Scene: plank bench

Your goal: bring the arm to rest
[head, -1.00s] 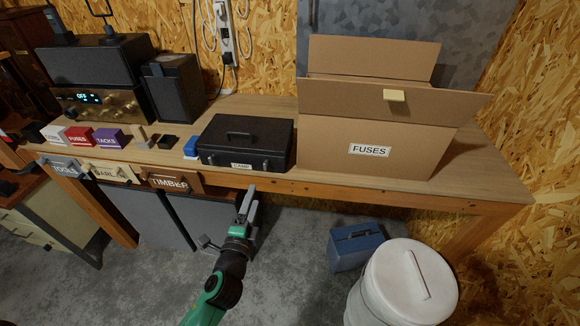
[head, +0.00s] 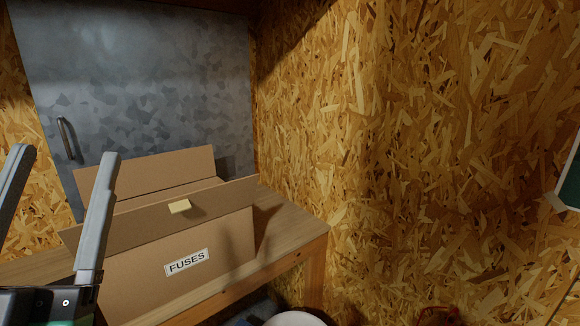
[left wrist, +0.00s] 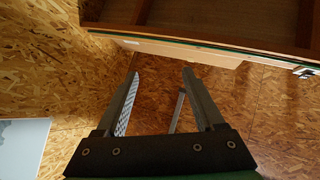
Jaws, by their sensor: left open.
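My left gripper (head: 66,155) stands up large and close at the left edge of the head view. Its two grey fingers are spread wide apart with nothing between them. It also shows in the left wrist view (left wrist: 160,76), open and empty, with the board wall behind the fingers. In the head view one finger overlaps the left part of the cardboard box. My right gripper is in neither view.
The open cardboard box (head: 219,277) labelled FUSES sits on the plank bench (head: 289,232), a yellow tab on its flap. A grey metal door (head: 150,80) stands behind. A white lid (head: 294,319) shows below. The left wrist view shows a wooden shelf-like frame (left wrist: 215,27) above.

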